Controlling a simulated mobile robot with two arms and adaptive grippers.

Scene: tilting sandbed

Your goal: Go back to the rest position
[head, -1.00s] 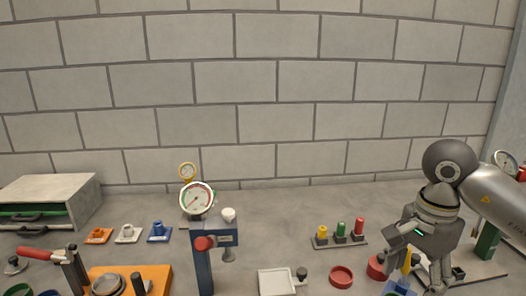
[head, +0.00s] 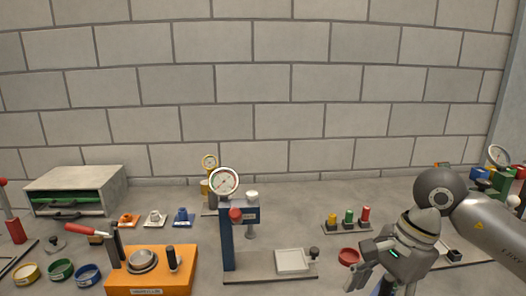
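My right gripper (head: 380,284) is at the lower right, pointing down over the bench, with its fingertips near the bottom edge of the head view. Its fingers look spread apart, and I see nothing held between them, though the tips are partly cut off. It is in front of and to the right of a red ring-shaped dish (head: 348,256), partly covering that area. My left gripper is not in view.
A blue press stand (head: 227,245) with a dial gauge (head: 224,181) stands mid-bench. An orange fixture (head: 150,284) with a red-handled lever is left of it. A grey drawer box (head: 75,188) stands back left. Red, green and yellow pegs (head: 348,219) stand behind my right gripper.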

